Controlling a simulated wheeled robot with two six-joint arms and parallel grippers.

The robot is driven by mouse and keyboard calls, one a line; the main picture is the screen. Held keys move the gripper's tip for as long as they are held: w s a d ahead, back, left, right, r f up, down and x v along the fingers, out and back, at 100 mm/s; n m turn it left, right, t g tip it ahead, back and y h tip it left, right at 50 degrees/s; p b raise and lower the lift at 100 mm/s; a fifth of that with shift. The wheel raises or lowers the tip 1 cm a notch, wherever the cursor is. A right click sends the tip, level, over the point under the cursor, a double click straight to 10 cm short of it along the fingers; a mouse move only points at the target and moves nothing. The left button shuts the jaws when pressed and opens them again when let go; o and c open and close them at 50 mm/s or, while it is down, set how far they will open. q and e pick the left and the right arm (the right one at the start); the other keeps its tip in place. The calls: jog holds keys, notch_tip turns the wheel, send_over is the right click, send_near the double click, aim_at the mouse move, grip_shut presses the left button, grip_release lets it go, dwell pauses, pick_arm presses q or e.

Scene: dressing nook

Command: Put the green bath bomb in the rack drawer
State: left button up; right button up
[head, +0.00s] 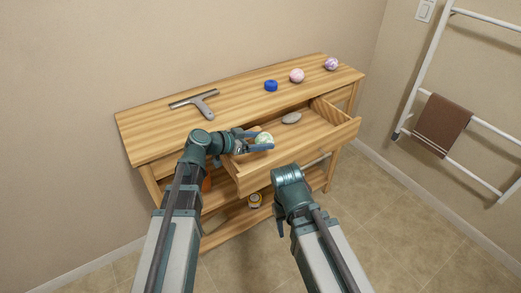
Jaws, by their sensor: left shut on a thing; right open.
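The green bath bomb (264,139) is a pale green ball. My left gripper (261,142) is shut on it and holds it over the left part of the open rack drawer (325,139). I cannot tell how high it is above the drawer floor. The drawer is pulled out from the wooden rack (230,105). My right gripper (279,226) is open and low in front of the rack, below the drawer front; its fingers are partly hidden by its wrist.
In the drawer are a grey oval stone (291,118) and a tan thing partly behind my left gripper. A jar (255,200) stands on the lower shelf.

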pick_arm(q)
jog(key=shift+f+b, duration=0.75)
jog(key=shift+f, duration=0.5)
pick_arm(e)
jog(key=shift+f, duration=1.25)
pick_arm(q)
jog(key=shift+f+b, duration=0.65)
pick_arm(e)
jog(key=shift+f, duration=0.65)
pick_arm(q)
jog(key=o, duration=1.4)
jog(key=shift+r, duration=0.15)
pick_arm(e)
jog(key=shift+r, duration=0.15)
